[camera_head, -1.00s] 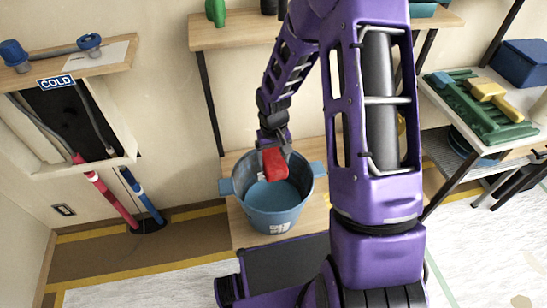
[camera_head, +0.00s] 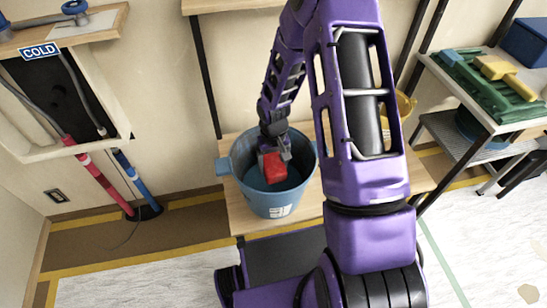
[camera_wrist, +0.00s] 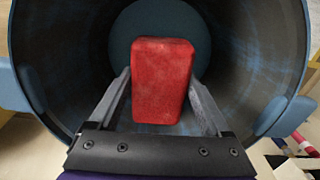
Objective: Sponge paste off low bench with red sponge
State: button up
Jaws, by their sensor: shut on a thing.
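The red sponge (camera_head: 274,167) is held in my gripper (camera_head: 274,155), inside the mouth of a blue bucket (camera_head: 268,205). In the wrist view the red sponge (camera_wrist: 162,80) sits between the two fingers of my gripper (camera_wrist: 162,95), with the bucket's round wall (camera_wrist: 255,60) around it and its bottom beyond. The bucket stands on a low wooden bench (camera_head: 240,217). No paste can be made out on the bare parts of the bench in view, and my arm hides part of it.
A green tray with a yellow-handled tool (camera_head: 497,85) lies on a table at right, beside a dark blue box (camera_head: 528,45). Red and blue pipes (camera_head: 100,185) run down the wall at left. A shelf edge is above the bucket.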

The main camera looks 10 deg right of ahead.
notch_tip(320, 180, down, 7)
jog(key=shift+f, duration=0.15)
dwell(0.4)
jog(key=shift+f, duration=0.15)
dwell(0.4)
jog(key=shift+f, duration=1.35)
jog(key=shift+a+r, duration=0.1)
jog(key=shift+a, duration=1.4)
jog(key=shift+d, duration=3.05)
jog(key=shift+a, duration=3.05)
